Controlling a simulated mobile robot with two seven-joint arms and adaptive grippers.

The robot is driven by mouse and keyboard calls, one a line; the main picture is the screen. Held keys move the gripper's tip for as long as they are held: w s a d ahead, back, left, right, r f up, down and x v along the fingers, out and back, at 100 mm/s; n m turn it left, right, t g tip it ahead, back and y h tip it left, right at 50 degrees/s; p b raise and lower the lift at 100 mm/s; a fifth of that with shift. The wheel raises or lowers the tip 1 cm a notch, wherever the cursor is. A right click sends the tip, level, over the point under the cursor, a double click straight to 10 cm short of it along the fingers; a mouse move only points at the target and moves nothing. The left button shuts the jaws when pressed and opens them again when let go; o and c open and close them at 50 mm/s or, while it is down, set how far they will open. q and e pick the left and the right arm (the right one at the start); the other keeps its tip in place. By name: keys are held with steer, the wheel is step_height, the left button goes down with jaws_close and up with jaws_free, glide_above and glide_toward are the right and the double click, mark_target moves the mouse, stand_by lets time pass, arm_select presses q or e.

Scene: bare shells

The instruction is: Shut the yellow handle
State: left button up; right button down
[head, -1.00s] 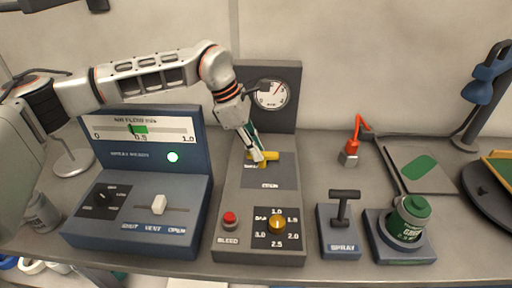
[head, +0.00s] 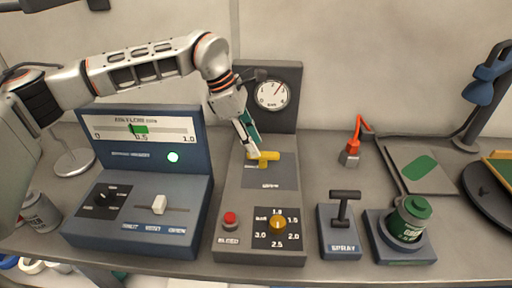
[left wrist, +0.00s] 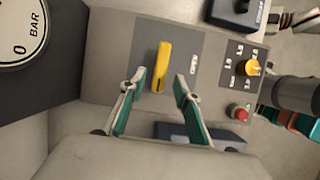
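The yellow handle (head: 268,157) is a short bar lying crosswise on a dark plate of the grey middle console (head: 233,190). In the left wrist view the yellow handle (left wrist: 162,62) shows between the tips of my left gripper (left wrist: 159,83). The fingers stand apart with a gap on both sides of the handle. In the head view my left gripper (head: 253,153) reaches down from above, its tips at the handle's left end. Whether a tip touches it I cannot tell. The label beside the handle is too blurred to read.
A round gauge (head: 271,94) stands on the console's back panel. A red button (head: 230,218) and an orange knob (head: 277,224) sit in front. A blue airflow console (head: 140,235) is on the left, a spray lever (head: 341,208) and a green canister (head: 408,220) on the right.

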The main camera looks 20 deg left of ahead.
arm_select(q)
steer(key=v, duration=0.9)
steer(key=shift+r, duration=0.2)
steer(key=shift+s, duration=0.1)
